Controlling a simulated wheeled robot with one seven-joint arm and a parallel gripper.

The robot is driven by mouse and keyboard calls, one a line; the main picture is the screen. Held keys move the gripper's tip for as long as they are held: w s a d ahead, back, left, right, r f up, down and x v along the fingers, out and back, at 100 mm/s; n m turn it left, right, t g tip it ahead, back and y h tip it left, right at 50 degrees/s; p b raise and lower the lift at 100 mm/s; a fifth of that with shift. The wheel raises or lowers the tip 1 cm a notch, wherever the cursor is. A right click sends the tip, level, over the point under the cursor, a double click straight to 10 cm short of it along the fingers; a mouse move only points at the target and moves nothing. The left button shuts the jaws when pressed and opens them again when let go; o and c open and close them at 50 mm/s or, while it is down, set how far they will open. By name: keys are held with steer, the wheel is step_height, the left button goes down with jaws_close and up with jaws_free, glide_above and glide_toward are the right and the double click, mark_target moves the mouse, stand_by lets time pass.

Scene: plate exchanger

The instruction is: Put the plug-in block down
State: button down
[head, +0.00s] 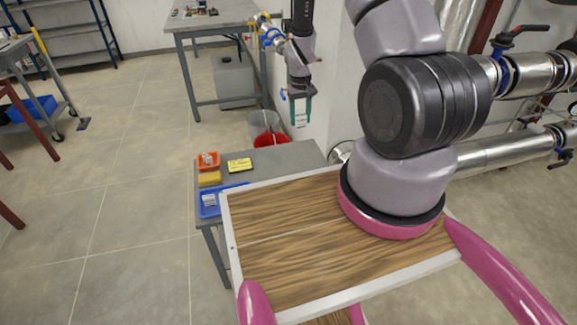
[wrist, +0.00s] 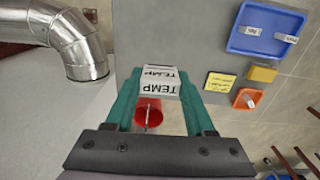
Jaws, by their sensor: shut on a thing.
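The plug-in block is white with black "TEMP" lettering (wrist: 160,88), held between the teal fingers of my gripper (wrist: 160,80). In the head view my gripper (head: 300,108) points down, and the block (head: 301,119) shows between its fingertips. It is in the air, beyond the far right end of the small grey table (head: 282,156). A blue tray (head: 232,188) lies on that table, apart from the gripper. In the wrist view the blue tray (wrist: 258,43) is at upper right and holds small white labelled blocks (wrist: 253,31).
On the table by the tray are a yellow block (head: 209,178), an orange bin (head: 208,154) with something whitish in it, and a yellow card (head: 240,165). A red bucket (head: 272,139) stands behind the table. Metal pipes (head: 490,155) run along the right. The table's right part is bare.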

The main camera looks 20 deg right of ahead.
steer(key=f, duration=0.6)
steer(key=s+f, duration=0.1)
steer(key=f, duration=0.6)
steer(key=d+f, duration=0.1)
steer(key=f, duration=0.5)
steer(key=shift+s+d+f, duration=0.1)
steer(key=shift+s+f, duration=0.05)
steer(key=shift+s, duration=0.25)
steer(key=shift+f, duration=2.6)
steer(key=shift+f, duration=0.15)
steer(key=shift+c, duration=1.3)
jaws_free()
